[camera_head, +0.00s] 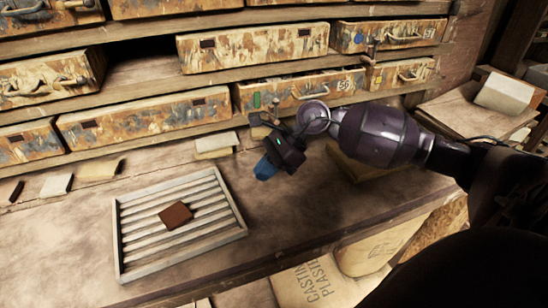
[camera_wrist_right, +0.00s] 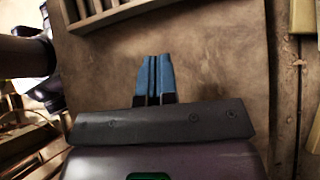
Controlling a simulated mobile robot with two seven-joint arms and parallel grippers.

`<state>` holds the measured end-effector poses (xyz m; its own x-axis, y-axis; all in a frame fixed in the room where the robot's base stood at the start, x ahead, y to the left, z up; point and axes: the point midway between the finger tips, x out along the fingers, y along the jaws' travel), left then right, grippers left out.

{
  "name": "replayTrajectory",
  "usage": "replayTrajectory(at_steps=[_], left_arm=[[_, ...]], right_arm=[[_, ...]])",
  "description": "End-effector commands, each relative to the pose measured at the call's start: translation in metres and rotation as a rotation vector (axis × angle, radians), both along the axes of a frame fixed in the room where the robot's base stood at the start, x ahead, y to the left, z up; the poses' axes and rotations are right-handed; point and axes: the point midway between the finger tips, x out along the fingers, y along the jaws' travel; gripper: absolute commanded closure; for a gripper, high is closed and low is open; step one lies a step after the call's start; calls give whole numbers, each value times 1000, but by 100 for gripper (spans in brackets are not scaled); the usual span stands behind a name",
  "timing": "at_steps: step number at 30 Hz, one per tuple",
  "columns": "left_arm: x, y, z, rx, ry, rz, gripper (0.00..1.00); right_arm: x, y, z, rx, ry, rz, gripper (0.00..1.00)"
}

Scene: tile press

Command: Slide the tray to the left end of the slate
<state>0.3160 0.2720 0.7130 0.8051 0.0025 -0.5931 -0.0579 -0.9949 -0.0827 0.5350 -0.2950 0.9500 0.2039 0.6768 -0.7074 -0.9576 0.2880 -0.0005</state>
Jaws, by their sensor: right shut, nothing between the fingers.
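The tray (camera_head: 231,213) is a pale, slatted rectangular frame lying flat on the worn slate (camera_head: 290,218). A brown tile (camera_head: 175,215) rests on its slats. My right gripper (camera_head: 264,170) has blue fingertips and hangs over the slate, to the right of the tray's far right corner and apart from it. In the right wrist view its blue fingers (camera_wrist_right: 153,76) are together with nothing between them. That view also shows one edge of the tray (camera_wrist_right: 112,14) at the top, beyond the fingertips. My left gripper is not in view.
Rows of paint-worn drawers (camera_head: 145,121) stand behind the slate. Small pale blocks (camera_head: 56,185) and a dark red piece (camera_head: 16,191) lie along the back left. A paper sack (camera_head: 315,284) sits below the front edge. The slate left of the tray looks clear.

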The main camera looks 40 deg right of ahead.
Motion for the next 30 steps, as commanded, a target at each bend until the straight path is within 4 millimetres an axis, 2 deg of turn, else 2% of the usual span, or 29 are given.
replayTrajectory(at_steps=[5,12,30], left_arm=[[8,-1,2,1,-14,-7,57],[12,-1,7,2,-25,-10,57],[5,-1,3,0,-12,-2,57]], right_arm=[[7,22,-23,3,1,1,100],[15,50,-20,3,-1,0,100],[19,62,-21,1,0,-1,100]])
